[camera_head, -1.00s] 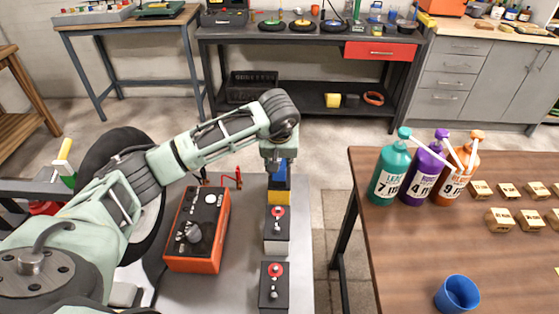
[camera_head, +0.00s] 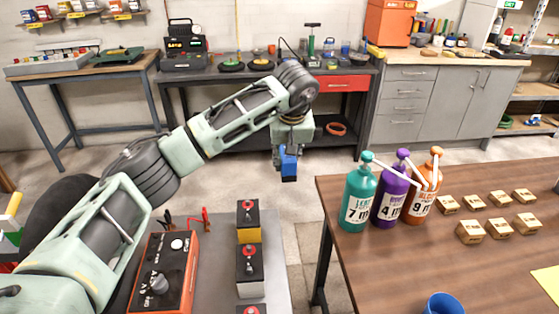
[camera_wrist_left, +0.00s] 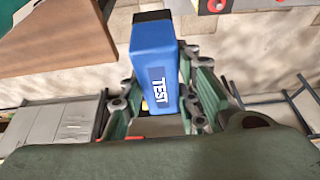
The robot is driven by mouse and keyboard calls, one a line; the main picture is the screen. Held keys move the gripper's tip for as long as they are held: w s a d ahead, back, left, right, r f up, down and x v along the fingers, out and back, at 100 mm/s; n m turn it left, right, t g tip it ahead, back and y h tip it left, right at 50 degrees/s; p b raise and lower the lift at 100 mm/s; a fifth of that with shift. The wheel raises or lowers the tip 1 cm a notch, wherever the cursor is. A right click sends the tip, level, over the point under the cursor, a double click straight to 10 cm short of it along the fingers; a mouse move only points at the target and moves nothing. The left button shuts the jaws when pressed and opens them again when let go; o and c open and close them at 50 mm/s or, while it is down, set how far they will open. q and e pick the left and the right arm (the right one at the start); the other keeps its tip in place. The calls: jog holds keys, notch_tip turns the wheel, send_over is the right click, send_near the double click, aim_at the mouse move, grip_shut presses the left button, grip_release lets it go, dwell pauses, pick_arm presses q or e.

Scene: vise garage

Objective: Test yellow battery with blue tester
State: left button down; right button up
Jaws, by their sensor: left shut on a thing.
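My left gripper (camera_head: 288,152) is shut on the blue tester (camera_head: 289,167) and holds it in the air, to the right of and above the batteries. In the left wrist view the blue tester (camera_wrist_left: 159,85) shows its "TEST" label and dark end between the green fingers. The yellow battery (camera_head: 248,236) stands on the grey bench, farthest back in a row, with a dark top and a red mark. The tester is apart from it. My right gripper is not in view.
Other batteries (camera_head: 250,263) stand nearer in the same row. An orange charger (camera_head: 163,276) with a dial and leads is left of them. A wooden table (camera_head: 400,265) at right holds teal (camera_head: 358,199), purple and orange bottles, several small wooden blocks and a blue cup (camera_head: 443,304).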

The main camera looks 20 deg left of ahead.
pick_arm(q)
jog(key=shift+r+p, duration=2)
jog(key=shift+r, duration=0.85)
